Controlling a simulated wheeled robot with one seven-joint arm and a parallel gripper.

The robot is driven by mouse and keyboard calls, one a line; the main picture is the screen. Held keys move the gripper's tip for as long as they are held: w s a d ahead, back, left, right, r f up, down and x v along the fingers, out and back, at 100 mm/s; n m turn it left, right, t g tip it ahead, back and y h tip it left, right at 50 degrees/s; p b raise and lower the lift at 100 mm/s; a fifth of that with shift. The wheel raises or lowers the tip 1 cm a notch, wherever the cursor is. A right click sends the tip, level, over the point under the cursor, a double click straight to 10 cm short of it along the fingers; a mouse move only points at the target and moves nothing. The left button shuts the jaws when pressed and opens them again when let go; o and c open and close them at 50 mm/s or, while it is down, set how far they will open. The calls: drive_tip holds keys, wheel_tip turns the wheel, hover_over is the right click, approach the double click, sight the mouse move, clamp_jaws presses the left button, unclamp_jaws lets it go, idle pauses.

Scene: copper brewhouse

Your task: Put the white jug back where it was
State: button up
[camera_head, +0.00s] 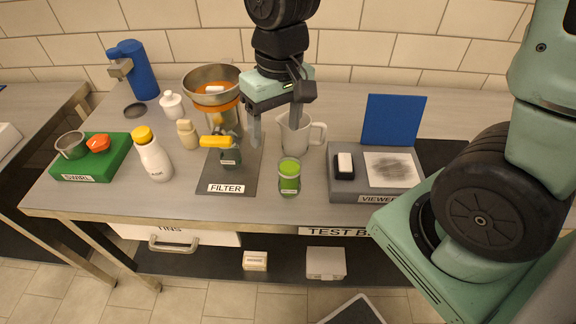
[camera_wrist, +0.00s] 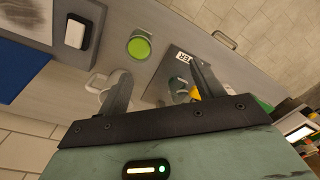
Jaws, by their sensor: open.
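The white jug (camera_head: 292,140) stands upright on the bench, behind the green-lidded jar, its handle facing right. In the wrist view the jug (camera_wrist: 96,83) shows only partly, behind one finger. My gripper (camera_head: 276,122) is open and points down over the bench just left of the jug, with one finger in front of the jug's upper part. I cannot tell whether that finger touches it. Nothing shows held between the fingers in the wrist view (camera_wrist: 160,76).
A green-lidded jar (camera_head: 289,177) stands in front of the jug. Left are the FILTER mat (camera_head: 228,187) with a yellow-topped item (camera_head: 215,141), and a strainer funnel (camera_head: 212,76). The VIEWER box (camera_head: 372,196) with a blue panel (camera_head: 393,120) is right. Bare bench lies between jug and box.

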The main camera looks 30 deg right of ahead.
drive_tip(key=s+a+r+n, duration=0.1)
drive_tip(key=s+a+n, duration=0.2)
drive_tip(key=s, duration=0.3)
drive_tip(key=s+a+r+n, duration=0.1)
drive_tip(key=s+a+n, duration=0.2)
drive_tip(key=s, duration=0.4)
drive_tip(key=shift+s+a, duration=0.25)
